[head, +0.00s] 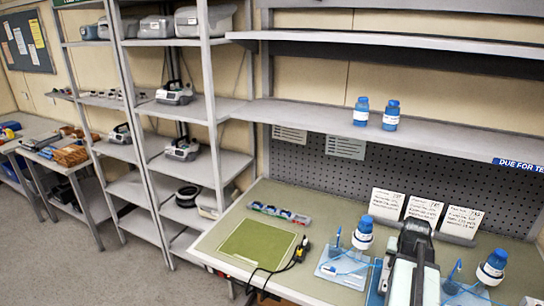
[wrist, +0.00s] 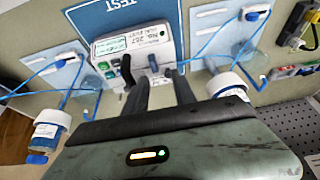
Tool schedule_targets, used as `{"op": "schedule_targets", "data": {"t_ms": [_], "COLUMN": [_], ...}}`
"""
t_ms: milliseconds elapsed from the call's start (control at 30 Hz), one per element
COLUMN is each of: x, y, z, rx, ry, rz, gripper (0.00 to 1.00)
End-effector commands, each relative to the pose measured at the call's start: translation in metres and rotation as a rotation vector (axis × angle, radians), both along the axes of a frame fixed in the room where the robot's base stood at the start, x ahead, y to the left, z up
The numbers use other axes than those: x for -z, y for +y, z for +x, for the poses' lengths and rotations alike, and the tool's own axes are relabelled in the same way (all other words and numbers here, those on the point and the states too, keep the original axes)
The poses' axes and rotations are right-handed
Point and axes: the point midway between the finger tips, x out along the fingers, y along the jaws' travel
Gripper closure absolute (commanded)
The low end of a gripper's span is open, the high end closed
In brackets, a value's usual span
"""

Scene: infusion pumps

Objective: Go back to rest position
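In the wrist view, my gripper (wrist: 161,75) shows two dark fingers with a gap between them, and I see nothing held in the gap. A pale infusion pump (wrist: 135,48) with a handwritten label, green buttons and a dark lever stands just beyond the fingertips, on a blue mat (wrist: 88,18) marked TEST. Whether the fingers touch the pump is unclear. In the head view, my arm reaches over the bench (head: 215,235) at the lower right and hides the pump and most of the mat.
Blue-capped bottles (head: 362,236) (head: 491,268) with blue tubing stand on pale plates either side of my arm. Cards (head: 423,210) lean at the back. A green mat (head: 257,244), a tray of small parts (head: 280,213) and a black-yellow device (head: 300,250) lie left. A shelf (head: 440,140) overhangs the bench.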

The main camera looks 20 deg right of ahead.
Motion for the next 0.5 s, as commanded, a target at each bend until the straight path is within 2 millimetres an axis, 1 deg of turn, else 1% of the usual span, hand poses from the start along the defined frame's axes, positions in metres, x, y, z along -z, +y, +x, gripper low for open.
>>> {"op": "schedule_targets", "data": {"t_ms": [33, 67, 100, 167, 200, 267, 300, 367, 400, 467, 500], "x": [0.007, 0.010, 0.015, 0.024, 0.030, 0.039, 0.045, 0.055, 0.061, 0.070, 0.076], "y": [0.018, 0.032, 0.056, 0.101, 0.133, 0.183, 0.217, 0.270, 0.303, 0.351, 0.378], "z": [0.016, 0.027, 0.044, 0.071, 0.087, 0.103, 0.111, 0.117, 0.117, 0.112, 0.105], "rx": [-0.037, -0.064, -0.111, -0.190, -0.246, -0.328, -0.382, -0.462, -0.513, -0.585, -0.627], "ry": [-0.001, -0.001, 0.000, 0.000, 0.002, 0.014, 0.028, 0.055, 0.076, 0.116, 0.143], "rz": [0.001, 0.001, 0.000, 0.000, 0.001, 0.008, 0.015, 0.028, 0.035, 0.050, 0.059], "gripper": [0.68, 0.68, 0.68, 0.68, 0.68, 0.68, 0.68, 0.68, 0.68, 0.68, 0.68]}}
